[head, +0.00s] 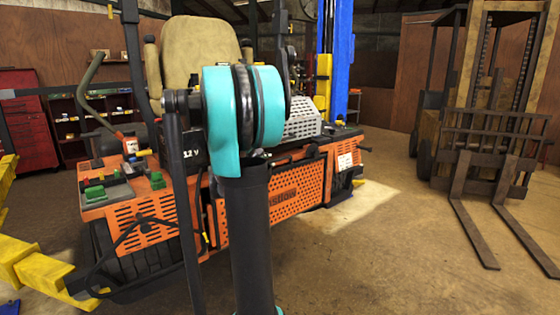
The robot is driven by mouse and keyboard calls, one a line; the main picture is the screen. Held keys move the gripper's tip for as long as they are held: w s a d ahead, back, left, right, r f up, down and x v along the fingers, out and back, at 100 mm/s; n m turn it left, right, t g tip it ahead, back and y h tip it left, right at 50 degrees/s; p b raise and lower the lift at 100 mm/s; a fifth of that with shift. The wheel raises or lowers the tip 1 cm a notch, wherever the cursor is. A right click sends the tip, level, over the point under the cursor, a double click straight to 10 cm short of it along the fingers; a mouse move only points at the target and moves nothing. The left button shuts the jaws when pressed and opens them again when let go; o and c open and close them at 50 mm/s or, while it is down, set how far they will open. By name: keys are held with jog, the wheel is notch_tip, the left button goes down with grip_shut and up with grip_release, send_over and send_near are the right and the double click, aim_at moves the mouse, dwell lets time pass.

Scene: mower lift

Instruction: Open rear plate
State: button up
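The orange mower (340,175) stands in front of me with its rear toward me. Its perforated orange rear plate (288,192), with dark raised lettering, shows to the right of my arm. The plate looks upright and in place; I cannot tell whether it is latched. My own arm, a black link with a teal joint, rises through the middle and hides the plate's left part. My gripper does not show in the head view, so its distance from the plate cannot be seen.
A yellow lift arm (38,268) reaches in at lower left. A blue lift post (338,60) stands behind the mower. A rusty forklift (490,130) stands at right, its forks low and pointing forward. The floor (390,265) between mower and forklift is clear.

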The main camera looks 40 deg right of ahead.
aim_at(281, 159)
jog(key=x, duration=1)
jog(key=shift+d, duration=0.15)
jog(key=shift+c, duration=0.5)
grip_shut()
